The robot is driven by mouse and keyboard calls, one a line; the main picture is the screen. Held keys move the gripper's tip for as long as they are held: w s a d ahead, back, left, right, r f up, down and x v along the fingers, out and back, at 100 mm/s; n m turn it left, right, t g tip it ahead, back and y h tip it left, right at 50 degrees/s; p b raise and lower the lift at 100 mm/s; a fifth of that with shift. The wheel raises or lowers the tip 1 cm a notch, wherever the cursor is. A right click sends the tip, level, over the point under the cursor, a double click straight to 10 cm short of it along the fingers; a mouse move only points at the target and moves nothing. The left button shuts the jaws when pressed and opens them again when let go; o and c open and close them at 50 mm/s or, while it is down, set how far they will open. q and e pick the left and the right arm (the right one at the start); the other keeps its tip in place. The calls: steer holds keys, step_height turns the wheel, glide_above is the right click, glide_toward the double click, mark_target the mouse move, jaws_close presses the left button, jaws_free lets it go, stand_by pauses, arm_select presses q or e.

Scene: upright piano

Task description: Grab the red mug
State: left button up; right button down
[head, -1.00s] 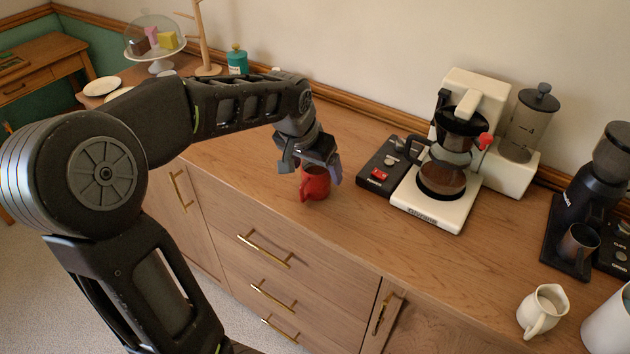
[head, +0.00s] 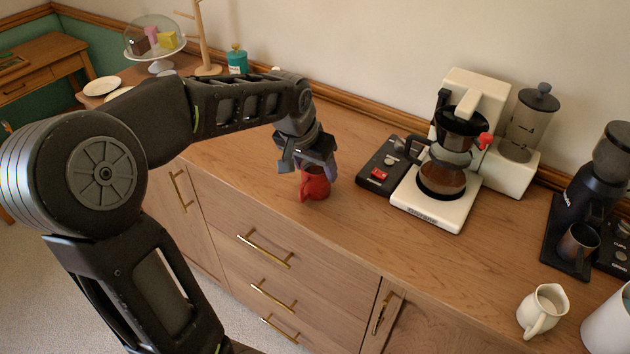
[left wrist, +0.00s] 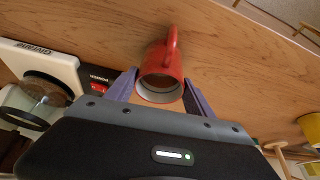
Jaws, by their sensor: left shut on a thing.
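The red mug (head: 315,184) stands upright on the wooden cabinet top near its front edge, in the middle of the head view. My left gripper (head: 308,166) comes down on it from above and is shut on it. In the left wrist view the mug (left wrist: 163,62) sits between the two purple fingers of my left gripper (left wrist: 160,90), with its open mouth towards the camera. Its handle points away from the gripper, towards the cabinet's front. My right gripper is not in view.
A white coffee machine (head: 438,203) with a glass pot and a black scale-like box (head: 384,168) stand right of the mug. A cream jug (head: 543,308) and black grinder (head: 590,200) are farther right. A teal jar (head: 237,60) and glass-domed stand (head: 157,45) are at the back left.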

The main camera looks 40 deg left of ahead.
arm_select(q)
jaws_close()
steer(key=shift+r, duration=0.25)
step_height(320, 180, up, 10)
steer(key=shift+f, duration=0.25)
stand_by(0.9)
stand_by(0.7)
